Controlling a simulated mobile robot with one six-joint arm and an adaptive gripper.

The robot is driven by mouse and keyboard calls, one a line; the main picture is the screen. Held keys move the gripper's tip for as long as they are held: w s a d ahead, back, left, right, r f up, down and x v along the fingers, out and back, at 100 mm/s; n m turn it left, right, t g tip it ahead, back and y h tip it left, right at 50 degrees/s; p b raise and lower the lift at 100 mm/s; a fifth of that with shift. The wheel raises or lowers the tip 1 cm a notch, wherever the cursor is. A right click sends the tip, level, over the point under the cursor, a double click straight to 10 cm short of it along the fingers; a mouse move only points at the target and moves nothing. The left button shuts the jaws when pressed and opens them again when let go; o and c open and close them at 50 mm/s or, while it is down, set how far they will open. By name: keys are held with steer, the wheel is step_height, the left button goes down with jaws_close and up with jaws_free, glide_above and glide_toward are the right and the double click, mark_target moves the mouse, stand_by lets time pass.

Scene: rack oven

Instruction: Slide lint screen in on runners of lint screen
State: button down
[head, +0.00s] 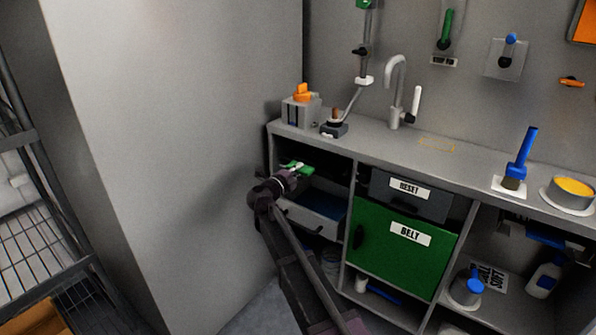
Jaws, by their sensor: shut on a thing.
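My gripper (289,174) is at the upper left opening of the counter unit, in front of the dark compartment. It is shut on a small green part (300,167), which appears to be the lint screen's front or handle. The rest of the lint screen is hidden by the gripper and the shadow inside the compartment. I cannot make out the runners, or whether the screen touches them.
A pale drawer (318,222) stands partly out just below my gripper. A large grey wall panel (185,150) stands close on the left.

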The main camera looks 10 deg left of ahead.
mark_target(314, 160)
steer(key=shift+w, duration=0.15)
steer(key=shift+x, duration=2.1)
steer(key=shift+d, duration=0.1)
steer(key=shift+x, duration=2.2)
steer(key=c, duration=0.6)
jaws_free()
steer(key=shift+o, duration=0.2)
steer(key=shift+v, duration=3.75)
